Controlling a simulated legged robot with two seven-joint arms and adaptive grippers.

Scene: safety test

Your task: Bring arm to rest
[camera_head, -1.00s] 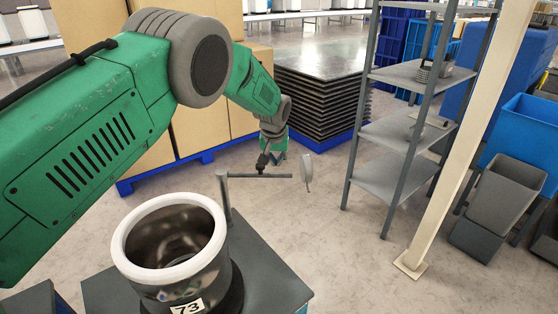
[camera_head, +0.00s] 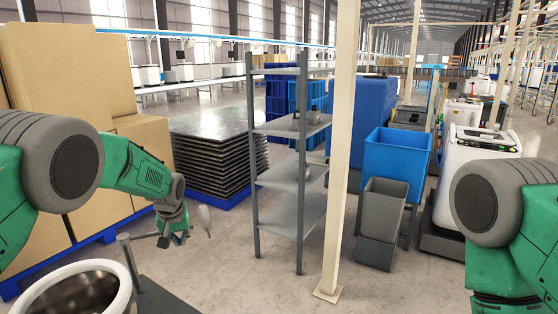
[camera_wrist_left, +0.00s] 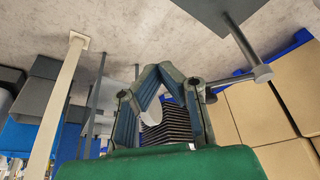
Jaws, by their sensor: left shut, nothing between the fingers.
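My left arm is green with grey joints and reaches in from the left in the head view. Its left gripper (camera_head: 175,236) hangs beyond the metal drum, near a thin grey bar on a post. In the left wrist view the left gripper (camera_wrist_left: 150,72) has its dark fingers closed together at the tips, with nothing held. My right arm (camera_head: 490,215) shows bent at the right edge of the head view. Its gripper is out of the picture.
A metal drum with a white rim (camera_head: 98,266) stands beside a grey post (camera_head: 130,258) at lower left. Stacked cartons (camera_head: 55,75), a stack of dark sheets (camera_head: 212,150), a grey shelf (camera_head: 290,180) and a cream pillar (camera_head: 341,150) stand ahead. Open floor lies in front.

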